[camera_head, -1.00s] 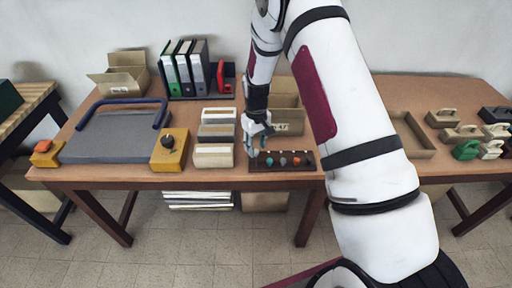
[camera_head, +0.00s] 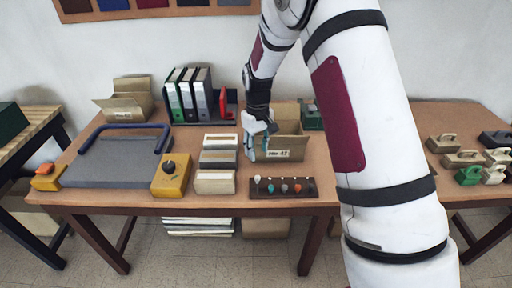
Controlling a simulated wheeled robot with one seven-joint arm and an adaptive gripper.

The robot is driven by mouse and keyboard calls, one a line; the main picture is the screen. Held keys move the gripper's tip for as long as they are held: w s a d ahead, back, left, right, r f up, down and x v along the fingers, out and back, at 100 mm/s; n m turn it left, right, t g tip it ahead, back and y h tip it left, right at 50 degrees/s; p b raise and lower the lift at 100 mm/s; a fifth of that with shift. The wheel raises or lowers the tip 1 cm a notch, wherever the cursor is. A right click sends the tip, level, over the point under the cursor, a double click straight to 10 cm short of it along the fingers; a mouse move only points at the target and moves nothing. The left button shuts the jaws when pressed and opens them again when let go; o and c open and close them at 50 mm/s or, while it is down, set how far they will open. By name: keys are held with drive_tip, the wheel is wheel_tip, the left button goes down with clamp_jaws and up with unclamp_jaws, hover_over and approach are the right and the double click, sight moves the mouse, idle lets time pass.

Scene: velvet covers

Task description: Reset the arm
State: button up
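My arm rises from the lower right of the head view and bends down to my gripper (camera_head: 258,152). The gripper points downward over the table, in front of the left part of an open cardboard box (camera_head: 288,153) with a label. Its fingers are small here and I cannot tell whether they are open or shut. No held thing is visible. A dark rack (camera_head: 300,189) with several coloured knobs lies at the table's front edge, just below and apart from the gripper.
Left of the gripper are stacked boxes (camera_head: 215,181), a yellow block with a black knob (camera_head: 171,175) and a grey board with a blue handle (camera_head: 117,155). Binders (camera_head: 188,95) and another open box (camera_head: 127,101) stand behind. Several handled blocks (camera_head: 464,158) lie at the right.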

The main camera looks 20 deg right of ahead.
drive_tip(key=s+a+r+m+t, duration=0.1)
drive_tip(key=s+r, duration=0.5)
drive_tip(key=r, duration=0.4)
drive_tip(key=s+r+t, duration=0.1)
drive_tip(key=s+r, duration=0.4)
drive_tip(key=r, duration=0.4)
drive_tip(key=s+r+m+t, duration=0.1)
drive_tip(key=s+r, duration=0.2)
drive_tip(key=s, duration=0.7)
drive_tip(key=s+r+m+t, duration=0.1)
drive_tip(key=s+r+t, duration=0.1)
drive_tip(key=s, duration=0.9)
drive_tip(key=shift+s+a+r, duration=0.2)
drive_tip(key=shift+a+r, duration=0.25)
drive_tip(key=shift+r, duration=0.25)
